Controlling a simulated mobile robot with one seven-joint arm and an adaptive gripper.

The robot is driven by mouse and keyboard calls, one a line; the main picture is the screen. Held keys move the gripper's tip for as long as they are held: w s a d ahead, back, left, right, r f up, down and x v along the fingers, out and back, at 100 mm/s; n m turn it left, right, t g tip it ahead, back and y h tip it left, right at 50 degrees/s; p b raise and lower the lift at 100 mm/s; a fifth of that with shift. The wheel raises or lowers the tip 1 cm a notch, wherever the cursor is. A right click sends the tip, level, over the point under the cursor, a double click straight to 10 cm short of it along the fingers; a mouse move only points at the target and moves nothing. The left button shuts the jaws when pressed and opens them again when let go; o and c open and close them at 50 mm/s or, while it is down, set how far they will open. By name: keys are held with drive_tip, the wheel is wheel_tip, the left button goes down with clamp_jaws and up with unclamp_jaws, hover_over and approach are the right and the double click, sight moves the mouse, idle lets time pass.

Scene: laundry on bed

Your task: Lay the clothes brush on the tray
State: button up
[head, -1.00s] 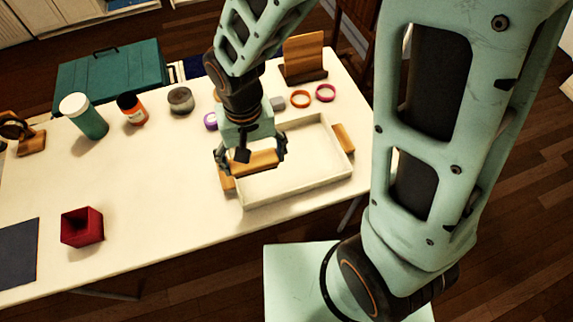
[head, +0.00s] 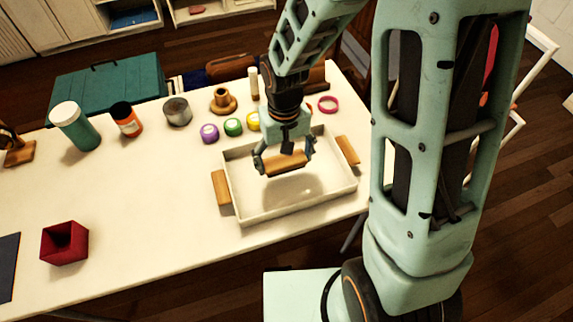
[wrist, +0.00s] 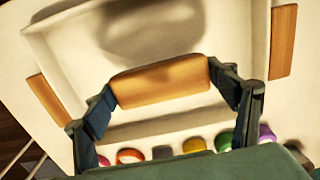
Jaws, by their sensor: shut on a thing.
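The clothes brush (head: 285,164) shows as a wooden block held between the fingers of my gripper (head: 284,162). In the wrist view the brush (wrist: 160,82) spans the gap between both fingertips, roughly level. The white tray (head: 240,209) with wooden handles stands on the table under my gripper. The brush is over the tray's inside, and a soft shadow lies on the tray floor, so it appears held above the floor. The brush's underside is hidden. The tray's inside also shows in the wrist view (wrist: 60,48) and looks empty.
Behind the tray are purple (head: 209,133), green (head: 233,127) and yellow rolls, a wooden stand (head: 223,101) and a pink ring (head: 327,104). A teal cup (head: 77,128), an orange jar (head: 127,120) and a tin (head: 177,111) stand back left. A red box (head: 64,243) is front left.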

sight(287, 166)
drive_tip(key=f+b, duration=0.1)
drive_tip(key=f, duration=0.1)
drive_tip(key=f+b, duration=0.1)
drive_tip(key=shift+w+d+f+b, duration=0.25)
drive_tip(key=shift+w+d+b, duration=0.05)
drive_tip(key=shift+w, duration=0.05)
drive_tip(key=shift+f, duration=0.25)
drive_tip(key=shift+f, duration=0.1)
drive_tip(key=shift+f+b, duration=0.15)
drive_tip(key=shift+b, duration=0.2)
drive_tip(key=o, duration=1.1)
wheel_tip(287, 166, up, 12)
drive_tip(key=shift+r+p, duration=0.25)
drive_tip(key=shift+p, duration=1)
